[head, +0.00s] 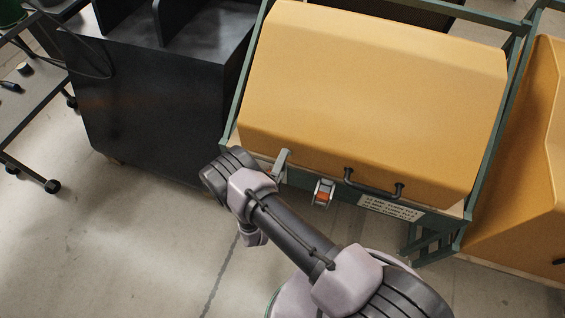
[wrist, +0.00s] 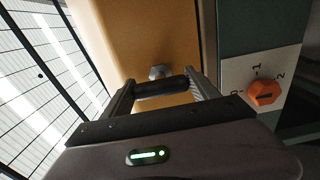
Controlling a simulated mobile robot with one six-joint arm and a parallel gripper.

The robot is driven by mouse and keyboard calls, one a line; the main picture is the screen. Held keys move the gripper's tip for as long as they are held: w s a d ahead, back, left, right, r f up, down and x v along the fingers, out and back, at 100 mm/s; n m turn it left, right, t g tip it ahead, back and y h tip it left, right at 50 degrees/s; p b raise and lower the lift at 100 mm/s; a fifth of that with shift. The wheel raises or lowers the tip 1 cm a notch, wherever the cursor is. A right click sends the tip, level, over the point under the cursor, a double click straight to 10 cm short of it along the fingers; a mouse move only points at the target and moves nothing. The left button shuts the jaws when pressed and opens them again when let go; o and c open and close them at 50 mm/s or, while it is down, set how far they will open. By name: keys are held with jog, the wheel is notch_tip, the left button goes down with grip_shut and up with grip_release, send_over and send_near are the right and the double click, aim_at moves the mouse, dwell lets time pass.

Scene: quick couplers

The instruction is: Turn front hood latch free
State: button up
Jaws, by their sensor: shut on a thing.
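The yellow hood (head: 370,95) is closed over a green frame, with its front edge facing me. My gripper (head: 278,172) is at the left part of that front edge, partly hidden behind my own wrist. In the wrist view my gripper (wrist: 163,92) is shut on a dark bar, which I take as the hood latch (wrist: 160,88). The bar lies across between the two fingers, with a small metal piece behind it against the yellow panel (wrist: 155,35). In the head view I cannot make out the latch.
A black handle (head: 373,186) and a grey part with orange (head: 323,193) are right of my gripper. An orange knob (wrist: 265,93) on a numbered plate shows in the wrist view. A black cabinet (head: 150,110) stands left, a second yellow hood (head: 525,170) right. Floor at lower left is clear.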

dwell(0.4)
jog(key=o, duration=1.4)
jog(key=shift+c, duration=0.2)
jog(key=p+v, duration=0.4)
jog(key=v, duration=1.3)
jog(key=shift+s, duration=0.25)
jog(key=shift+a, duration=0.1)
